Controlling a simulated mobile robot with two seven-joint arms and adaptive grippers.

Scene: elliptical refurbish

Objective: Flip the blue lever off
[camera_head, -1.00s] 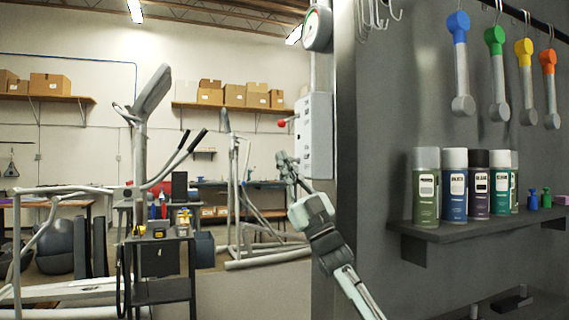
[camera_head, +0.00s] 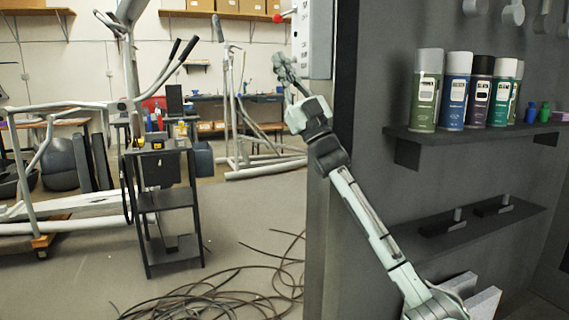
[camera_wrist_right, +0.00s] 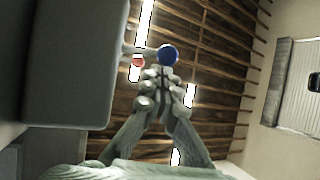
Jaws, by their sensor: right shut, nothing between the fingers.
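The blue lever shows in the right wrist view as a round blue knob (camera_wrist_right: 168,55) on a light stem beside a grey control box (camera_wrist_right: 65,65). A red knob (camera_wrist_right: 138,61) is just left of it. My right gripper (camera_wrist_right: 158,77) is shut and empty, its fingertips just below the blue knob in the picture; I cannot tell whether they touch it. In the head view the right gripper (camera_head: 281,62) is beside the white control box (camera_head: 313,42), below the red knob (camera_head: 278,18). I cannot make out the blue lever there. My left gripper is out of view.
A dark wall with a shelf (camera_head: 455,138) of spray cans stands right of my right arm, with a lower shelf (camera_head: 480,228) beneath. A black cart (camera_head: 170,200) and exercise machines stand left. Cables (camera_head: 220,295) lie on the floor.

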